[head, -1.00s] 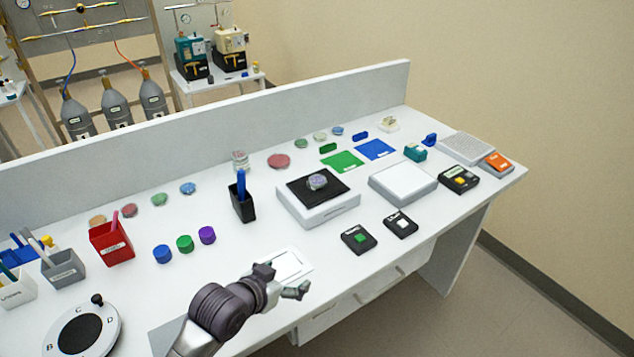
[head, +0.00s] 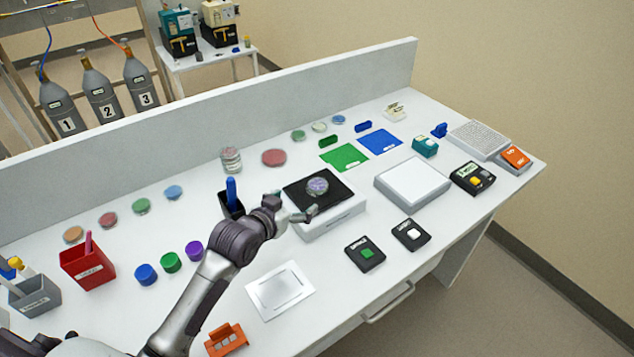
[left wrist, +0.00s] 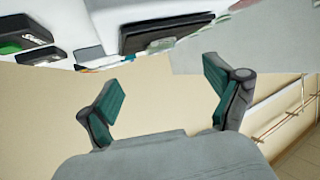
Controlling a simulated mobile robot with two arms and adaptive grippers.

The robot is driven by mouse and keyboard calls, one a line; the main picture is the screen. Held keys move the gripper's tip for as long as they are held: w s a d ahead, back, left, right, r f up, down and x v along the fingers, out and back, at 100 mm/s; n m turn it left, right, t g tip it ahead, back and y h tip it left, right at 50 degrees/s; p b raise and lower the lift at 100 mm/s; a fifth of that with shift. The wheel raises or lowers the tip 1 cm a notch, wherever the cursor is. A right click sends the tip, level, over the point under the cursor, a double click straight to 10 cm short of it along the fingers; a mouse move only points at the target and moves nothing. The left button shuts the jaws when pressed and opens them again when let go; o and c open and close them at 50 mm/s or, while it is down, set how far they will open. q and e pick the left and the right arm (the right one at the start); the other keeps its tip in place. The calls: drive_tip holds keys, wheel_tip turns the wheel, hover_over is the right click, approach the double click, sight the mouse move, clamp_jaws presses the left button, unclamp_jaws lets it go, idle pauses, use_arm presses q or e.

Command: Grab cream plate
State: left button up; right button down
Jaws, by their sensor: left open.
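A small round pale, cream-looking plate (head: 319,127) lies at the back of the bench in the head view, between a green plate (head: 298,135) and a blue plate (head: 338,119). My left gripper (head: 293,209) is open and empty at the front left of the black-topped device, well short of the pale plate. The left wrist view shows its two teal-padded fingers (left wrist: 161,88) apart with nothing between them. A clear plate with a purplish look (head: 317,186) sits on the black top, just beyond the fingertips. My right gripper is out of view.
The black-topped device (head: 330,222) and a white-topped device (head: 412,183) stand mid-bench. A dark pen cup (head: 231,204) is close behind my left gripper. A plate stack (head: 231,159) and a red plate (head: 274,157) lie behind. Green (head: 344,157) and blue mats (head: 380,142) lie flat.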

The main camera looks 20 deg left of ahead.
sight(315, 187)
use_arm(q)
drive_tip(key=x, duration=0.3)
drive_tip(key=shift+w+d, duration=0.1)
drive_tip(key=shift+w, duration=0.05)
drive_tip(key=p+x, duration=0.1)
drive_tip(key=x, duration=0.2)
drive_tip(key=shift+r, duration=0.2)
drive_tip(key=p+x, duration=0.1)
drive_tip(key=x, duration=0.2)
drive_tip(key=shift+w+f, duration=0.1)
drive_tip(key=shift+w, duration=0.05)
drive_tip(key=shift+w+f, duration=0.1)
drive_tip(key=shift+w, duration=0.1)
drive_tip(key=shift+c, duration=0.3)
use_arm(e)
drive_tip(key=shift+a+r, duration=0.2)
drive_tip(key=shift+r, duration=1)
